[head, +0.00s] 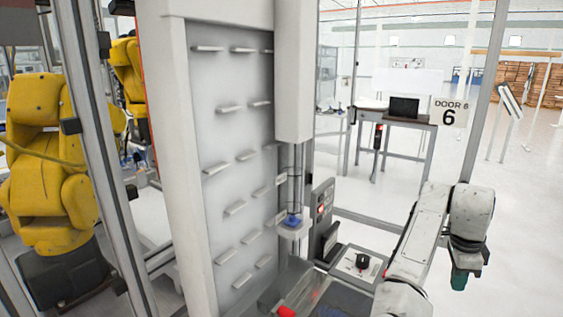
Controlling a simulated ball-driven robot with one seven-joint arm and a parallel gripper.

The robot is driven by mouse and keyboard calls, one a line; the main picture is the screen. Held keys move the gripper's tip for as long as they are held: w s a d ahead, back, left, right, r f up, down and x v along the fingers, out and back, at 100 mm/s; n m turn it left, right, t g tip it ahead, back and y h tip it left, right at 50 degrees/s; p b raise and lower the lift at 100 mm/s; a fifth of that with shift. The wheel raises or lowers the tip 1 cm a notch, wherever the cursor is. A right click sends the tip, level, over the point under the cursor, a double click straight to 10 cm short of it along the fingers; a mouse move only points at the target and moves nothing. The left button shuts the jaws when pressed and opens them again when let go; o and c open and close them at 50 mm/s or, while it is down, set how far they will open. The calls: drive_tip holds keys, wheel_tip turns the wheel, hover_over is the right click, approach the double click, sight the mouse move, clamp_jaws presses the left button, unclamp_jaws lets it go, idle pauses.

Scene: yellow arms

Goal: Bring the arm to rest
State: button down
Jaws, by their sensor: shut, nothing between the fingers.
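My white arm (417,240) reaches up from the lower right and bends over at its far end. My gripper (460,281) hangs from that end, pointing down, with a dark wrist above it and a dark green tip. It is shut, with nothing held. It appears apart from the surrounding objects, over the pale floor.
A tall grey panel with several small ledges (228,150) stands left of centre. A control box with a black knob (361,263) is left of my arm. Yellow robot arms (45,160) stand behind posts at left. A table (395,117) stands farther back. Pale floor (525,230) is clear at right.

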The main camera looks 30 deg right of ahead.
drive_tip(key=s+a+f+n+t+h, duration=0.1)
drive_tip(key=s+a+f+n+h, duration=0.2)
drive_tip(key=a+f+n, duration=1.15)
drive_tip(key=s+a+f+n+y, duration=0.2)
drive_tip(key=s+a+n, duration=0.3)
drive_tip(key=a, duration=0.5)
drive_tip(key=s+a+f+n+y, duration=0.2)
drive_tip(key=s+a+n, duration=0.3)
drive_tip(key=a+n, duration=0.3)
drive_tip(key=a+f, duration=0.1)
drive_tip(key=a, duration=0.2)
drive_tip(key=shift+s+t, duration=0.15)
drive_tip(key=shift+t, duration=0.15)
drive_tip(key=c, duration=1.8)
unclamp_jaws()
drive_tip(key=shift+c, duration=0.2)
